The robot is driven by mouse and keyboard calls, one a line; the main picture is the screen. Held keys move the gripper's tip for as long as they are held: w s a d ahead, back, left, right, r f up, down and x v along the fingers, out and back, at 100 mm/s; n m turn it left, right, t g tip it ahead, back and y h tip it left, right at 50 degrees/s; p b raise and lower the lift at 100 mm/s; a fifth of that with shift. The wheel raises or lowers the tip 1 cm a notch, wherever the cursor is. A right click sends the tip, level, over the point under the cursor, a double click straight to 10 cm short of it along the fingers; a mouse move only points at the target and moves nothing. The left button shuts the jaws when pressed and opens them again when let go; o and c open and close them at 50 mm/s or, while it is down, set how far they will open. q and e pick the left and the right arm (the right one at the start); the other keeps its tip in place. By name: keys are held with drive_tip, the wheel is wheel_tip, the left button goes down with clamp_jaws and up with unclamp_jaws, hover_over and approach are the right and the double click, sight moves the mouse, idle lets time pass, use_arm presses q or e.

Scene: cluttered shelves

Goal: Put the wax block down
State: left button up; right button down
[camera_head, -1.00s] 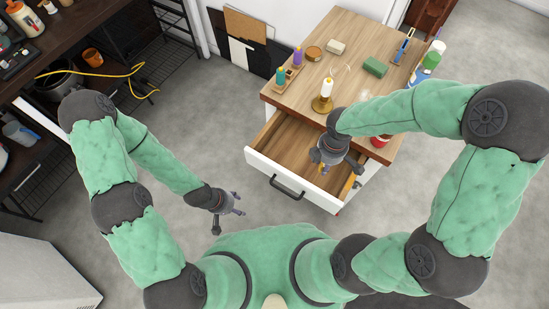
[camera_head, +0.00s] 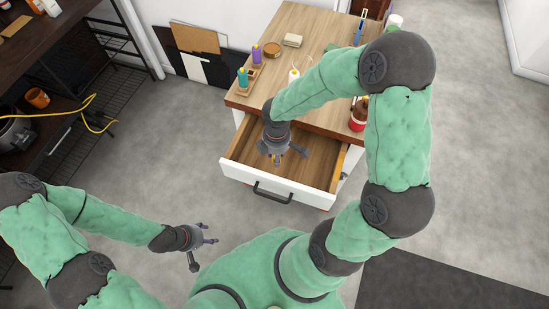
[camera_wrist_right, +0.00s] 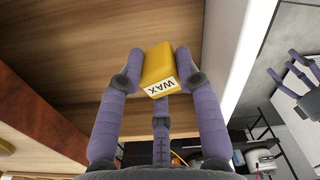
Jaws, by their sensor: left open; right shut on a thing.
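The yellow wax block (camera_wrist_right: 158,66), with a white label reading WAX, is in the right wrist view between the purple fingers of my right gripper (camera_head: 284,153). That gripper is shut on it and points down into the open drawer (camera_head: 312,199). The drawer's wooden floor shows behind the block in the wrist view. I cannot tell whether the block touches the floor. In the head view the gripper mostly hides the block. My left gripper (camera_head: 206,240) is open and empty, out over the floor in front of the drawer, to its left.
A dark shelf unit stands at left. Grey floor is clear between.

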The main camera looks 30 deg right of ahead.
drive_tip(key=w+f, duration=0.1)
drive_tip(key=w+d+f+b, duration=0.1)
drive_tip(key=f, duration=0.1)
drive_tip(key=shift+w+f, duration=0.25)
drive_tip(key=shift+w, duration=0.1)
drive_tip(key=shift+w+d+f+b, duration=0.1)
drive_tip(key=shift+w+f+b, duration=0.1)
drive_tip(key=shift+f+b, duration=1.2)
drive_tip(key=shift+f, duration=0.3)
drive_tip(key=shift+f, duration=0.1)
drive_tip(key=c, duration=0.9)
unclamp_jaws()
drive_tip(key=shift+o, duration=0.2)
wheel_tip(320, 180, up, 12)
drive_tip(key=p, duration=0.6)
